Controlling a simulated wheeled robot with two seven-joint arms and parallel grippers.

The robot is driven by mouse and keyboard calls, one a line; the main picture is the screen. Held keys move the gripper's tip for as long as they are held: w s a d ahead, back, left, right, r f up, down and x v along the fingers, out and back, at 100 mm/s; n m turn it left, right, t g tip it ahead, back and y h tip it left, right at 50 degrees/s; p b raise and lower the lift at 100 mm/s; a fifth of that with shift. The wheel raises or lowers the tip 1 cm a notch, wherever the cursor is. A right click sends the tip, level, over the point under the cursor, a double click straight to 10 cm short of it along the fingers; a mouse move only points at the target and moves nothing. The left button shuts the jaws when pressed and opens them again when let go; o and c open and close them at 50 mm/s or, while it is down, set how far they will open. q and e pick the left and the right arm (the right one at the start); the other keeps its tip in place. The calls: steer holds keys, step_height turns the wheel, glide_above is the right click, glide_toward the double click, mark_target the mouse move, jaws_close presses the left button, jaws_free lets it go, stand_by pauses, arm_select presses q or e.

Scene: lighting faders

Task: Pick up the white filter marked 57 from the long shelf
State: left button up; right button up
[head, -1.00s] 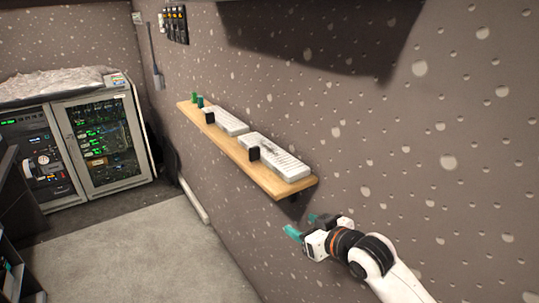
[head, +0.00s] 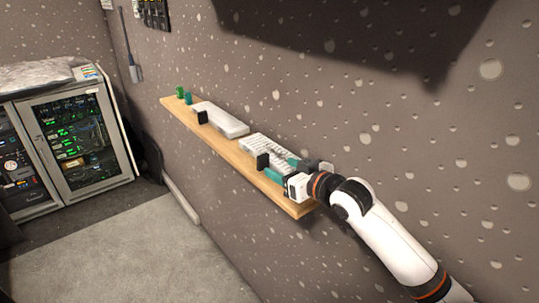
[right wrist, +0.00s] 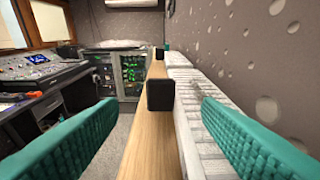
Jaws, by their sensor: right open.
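Two white slatted pieces lie end to end on the long wooden shelf (head: 232,152), a near one (head: 262,147) and a far one (head: 217,119). No number is readable on either, so I cannot tell which is the filter marked 57. A black block (head: 262,161) is at the near piece's front side and shows between my fingers in the right wrist view (right wrist: 160,95). My right gripper (head: 282,169) is open and empty at the shelf's near end, its teal fingers either side of the block's line, apart from it. My left gripper is out of view.
Another black block (head: 202,117) is by the far piece. Green items (head: 180,92) stand at the shelf's far end. The speckled wall (head: 400,130) runs close along the shelf's back. The floor (head: 150,240) left of the shelf is clear.

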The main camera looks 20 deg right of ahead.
mark_target(265, 157)
steer(key=x, duration=0.1)
steer(key=p+x, duration=0.1)
steer(key=x, duration=0.2)
steer(key=shift+w+a+r+p, duration=0.1)
steer(key=shift+w+r+p, duration=0.1)
steer(key=shift+p, duration=0.15)
steer(key=shift+w+a+f, duration=0.15)
steer(key=shift+w, duration=0.15)
steer(key=x, duration=0.1)
steer(key=p+x, duration=0.1)
steer(key=x, duration=0.1)
steer(key=p+x, duration=0.1)
steer(key=shift+w+r, duration=0.3)
steer(key=shift+w, duration=0.15)
steer(key=shift+w+a+f, duration=0.2)
steer(key=shift+w, duration=0.2)
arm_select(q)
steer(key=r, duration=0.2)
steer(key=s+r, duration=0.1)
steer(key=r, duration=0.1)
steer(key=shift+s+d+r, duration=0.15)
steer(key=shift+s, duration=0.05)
arm_select(e)
steer(key=c, duration=1.2)
